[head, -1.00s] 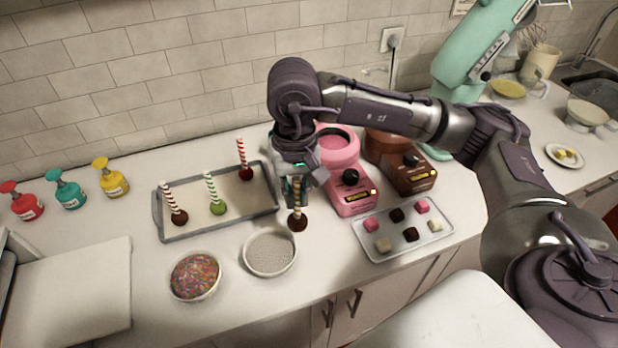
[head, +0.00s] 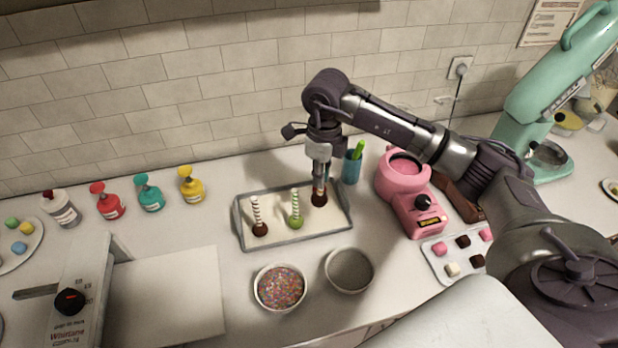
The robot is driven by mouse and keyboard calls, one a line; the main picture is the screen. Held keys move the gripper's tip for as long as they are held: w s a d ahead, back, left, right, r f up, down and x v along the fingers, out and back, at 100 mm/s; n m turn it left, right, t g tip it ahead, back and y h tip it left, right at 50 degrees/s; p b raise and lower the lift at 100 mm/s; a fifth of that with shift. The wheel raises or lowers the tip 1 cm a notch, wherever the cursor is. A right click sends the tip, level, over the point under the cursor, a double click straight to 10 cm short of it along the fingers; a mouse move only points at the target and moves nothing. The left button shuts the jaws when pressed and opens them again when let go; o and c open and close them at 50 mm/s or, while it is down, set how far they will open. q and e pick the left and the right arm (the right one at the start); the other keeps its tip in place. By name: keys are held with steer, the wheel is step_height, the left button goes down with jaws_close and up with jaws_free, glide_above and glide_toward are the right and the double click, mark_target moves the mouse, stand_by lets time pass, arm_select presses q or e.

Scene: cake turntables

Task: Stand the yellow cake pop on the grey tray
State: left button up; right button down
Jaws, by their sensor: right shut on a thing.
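My right gripper (head: 320,178) points down over the right part of the grey tray (head: 240,226). It is shut on the stick of a cake pop (head: 319,200) with a dark brown ball, held ball down. The ball appears over the tray's pale surface near the back right; I cannot tell whether it touches. No yellow ball shows. On the tray stand a brown cake pop (head: 260,229) with a striped stick at left and a green cake pop (head: 295,221) in the middle. The red cake pop is not visible, probably hidden behind the gripper. My left gripper is out of view.
A blue cup (head: 352,166) stands close behind the tray's right corner. In front are a sprinkle bowl (head: 280,288) and a pale bowl (head: 350,271). A pink machine (head: 405,185) stands to the right, several bottles (head: 149,196) to the left.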

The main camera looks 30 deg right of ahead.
steer(key=d+f+m+b, duration=0.3)
steer(key=f+m, duration=0.4)
steer(key=f, duration=0.1)
steer(key=shift+w+d+b, duration=0.4)
steer(key=shift+f, duration=0.2)
stand_by(0.6)
steer(key=shift+f+b, duration=0.5)
steer(key=shift+f, duration=0.05)
steer(key=shift+r, duration=0.1)
steer(key=c, duration=1.1)
jaws_free()
